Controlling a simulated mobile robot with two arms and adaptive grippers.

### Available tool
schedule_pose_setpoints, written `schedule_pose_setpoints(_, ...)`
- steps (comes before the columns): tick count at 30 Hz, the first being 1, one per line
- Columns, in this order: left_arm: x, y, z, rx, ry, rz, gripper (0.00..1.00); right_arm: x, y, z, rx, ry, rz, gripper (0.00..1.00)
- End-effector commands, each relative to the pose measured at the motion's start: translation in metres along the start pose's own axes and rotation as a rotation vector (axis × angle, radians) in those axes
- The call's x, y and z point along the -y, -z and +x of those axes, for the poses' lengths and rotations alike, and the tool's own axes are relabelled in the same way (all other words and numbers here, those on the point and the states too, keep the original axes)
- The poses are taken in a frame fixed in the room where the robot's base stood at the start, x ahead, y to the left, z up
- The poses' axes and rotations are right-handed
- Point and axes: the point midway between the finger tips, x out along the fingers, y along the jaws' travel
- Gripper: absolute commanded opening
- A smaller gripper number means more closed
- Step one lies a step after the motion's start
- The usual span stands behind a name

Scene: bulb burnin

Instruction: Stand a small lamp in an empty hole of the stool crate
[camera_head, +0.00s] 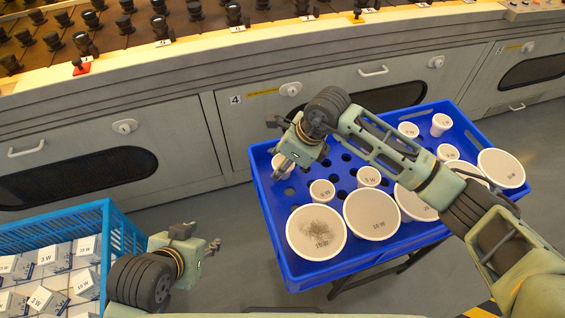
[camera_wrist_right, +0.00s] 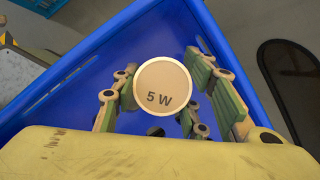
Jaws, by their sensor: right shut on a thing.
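The blue stool crate (camera_head: 285,262) has a top with holes and holds several white lamps with round faces. My right gripper (camera_head: 292,158) is at its far left corner, shut on a small white lamp (camera_head: 284,166). In the right wrist view, this lamp's round face reads 5 W (camera_wrist_right: 163,87) and sits between the fingers of the right gripper (camera_wrist_right: 165,95). The lamp's lower end is hidden, so I cannot tell whether it is in a hole. My left gripper (camera_head: 198,243) is open and empty, left of the crate.
Small lamps (camera_head: 322,191) and large lamps (camera_head: 317,232) stand in the crate; empty holes show between them. A light-blue basket (camera_head: 118,237) of small boxes is at lower left. A grey cabinet bench (camera_head: 185,120) runs behind.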

Motion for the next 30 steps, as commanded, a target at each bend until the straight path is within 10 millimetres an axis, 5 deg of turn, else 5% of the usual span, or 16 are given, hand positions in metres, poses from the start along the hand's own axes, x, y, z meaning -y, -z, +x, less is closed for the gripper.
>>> schedule_pose_setpoints(5, -0.001, 0.006, 0.001, -0.024, -0.001, 0.001, 0.40, 0.000, 0.001, 0.001, 0.000, 0.000, 0.000, 0.14)
schedule_pose_setpoints(6, -0.001, 0.007, 0.001, -0.028, -0.001, 0.001, 0.40, 0.000, 0.001, 0.001, 0.000, 0.000, 0.000, 0.44)
schedule_pose_setpoints(12, -0.001, 0.007, 0.001, -0.028, -0.001, 0.002, 0.40, 0.000, 0.001, 0.001, 0.000, 0.000, 0.000, 0.61)
schedule_pose_setpoints(23, 0.001, 0.006, 0.001, -0.022, 0.003, 0.004, 0.40, 0.001, 0.000, -0.001, 0.000, 0.001, 0.000, 0.62)
schedule_pose_setpoints(30, 0.001, 0.006, 0.001, -0.023, 0.001, 0.003, 0.40, 0.002, 0.000, -0.036, 0.002, 0.005, -0.002, 0.62)
